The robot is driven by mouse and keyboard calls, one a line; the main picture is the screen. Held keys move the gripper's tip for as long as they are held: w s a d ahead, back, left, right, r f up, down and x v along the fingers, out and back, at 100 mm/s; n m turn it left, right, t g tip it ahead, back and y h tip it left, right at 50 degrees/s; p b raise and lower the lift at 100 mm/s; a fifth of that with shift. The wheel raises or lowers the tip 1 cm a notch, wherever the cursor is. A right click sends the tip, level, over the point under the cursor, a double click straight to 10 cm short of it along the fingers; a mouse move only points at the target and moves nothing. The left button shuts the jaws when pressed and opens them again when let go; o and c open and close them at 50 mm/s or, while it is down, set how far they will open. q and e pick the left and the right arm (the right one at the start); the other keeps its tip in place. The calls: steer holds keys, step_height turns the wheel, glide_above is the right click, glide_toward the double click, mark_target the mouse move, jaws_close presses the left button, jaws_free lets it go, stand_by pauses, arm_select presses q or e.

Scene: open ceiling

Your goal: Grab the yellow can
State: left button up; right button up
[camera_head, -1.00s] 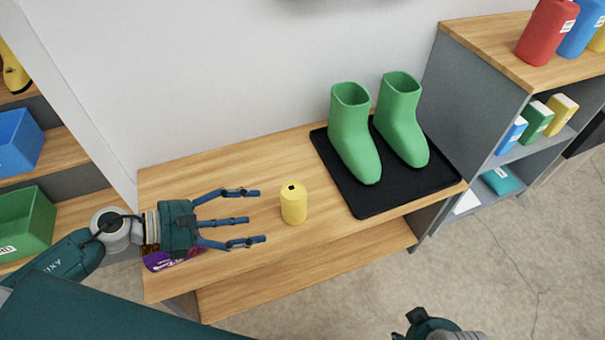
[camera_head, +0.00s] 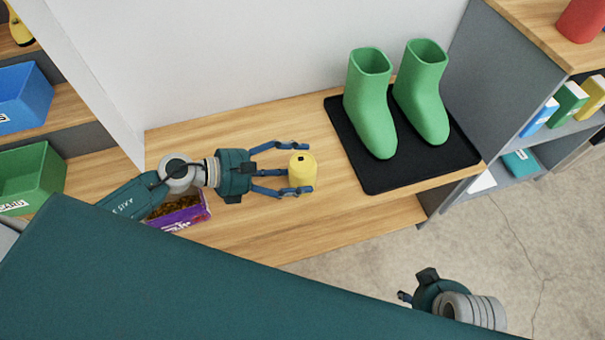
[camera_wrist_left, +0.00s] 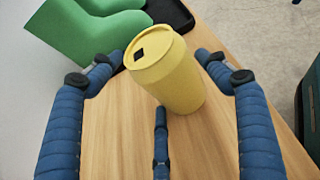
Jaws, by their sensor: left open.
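The yellow can (camera_head: 302,168) stands upright on the wooden bench (camera_head: 250,115). My left gripper (camera_head: 300,168) is open, with its blue fingers reaching around the can from the left. In the left wrist view the can (camera_wrist_left: 168,75) stands between the spread side fingers, with the third finger low in front of it; the fingers look apart from it there. My right gripper (camera_head: 415,290) shows at the lower right, away from the bench; its fingers are mostly hidden.
Green boots (camera_head: 372,105) stand on a black tray (camera_head: 390,178) right of the can. A purple box (camera_head: 182,212) lies beneath my left wrist. Shelves with bins (camera_head: 30,175) are at the left and a grey shelf unit (camera_head: 500,85) at the right.

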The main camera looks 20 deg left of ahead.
arm_select(q)
steer(key=shift+x, duration=1.1)
steer(key=c, duration=0.5)
steer(key=shift+a+r, duration=0.1)
steer(key=shift+r, duration=0.05)
